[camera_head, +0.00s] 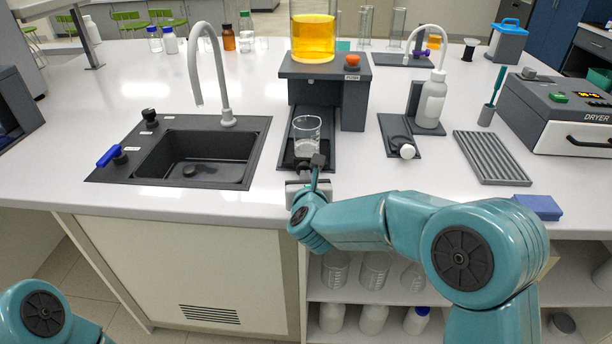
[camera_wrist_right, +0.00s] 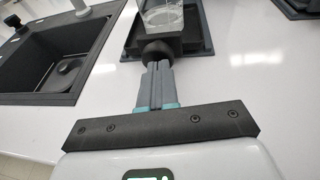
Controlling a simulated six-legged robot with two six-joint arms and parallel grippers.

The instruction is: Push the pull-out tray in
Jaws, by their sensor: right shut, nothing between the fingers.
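The pull-out tray (camera_head: 289,157) is dark and sticks out from under the dispenser stand (camera_head: 352,100) toward the counter's front edge. A clear glass beaker (camera_head: 307,136) stands upright on it. My right gripper (camera_head: 317,168) is at the tray's front end, with its fingers together and nothing between them. In the right wrist view, the fingertips (camera_wrist_right: 157,66) are right at the tray's dark round front knob (camera_wrist_right: 157,50); whether they touch it I cannot tell. The tray (camera_wrist_right: 130,45) and beaker (camera_wrist_right: 163,16) lie just beyond. My left gripper is out of view.
A dark sink (camera_head: 195,158) with a tall tap lies left of the tray. A large container of yellow liquid (camera_head: 313,38) tops the stand. A white wash bottle (camera_head: 431,102), a grey ribbed rack (camera_head: 490,157) and a dryer (camera_head: 565,115) stand to the right.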

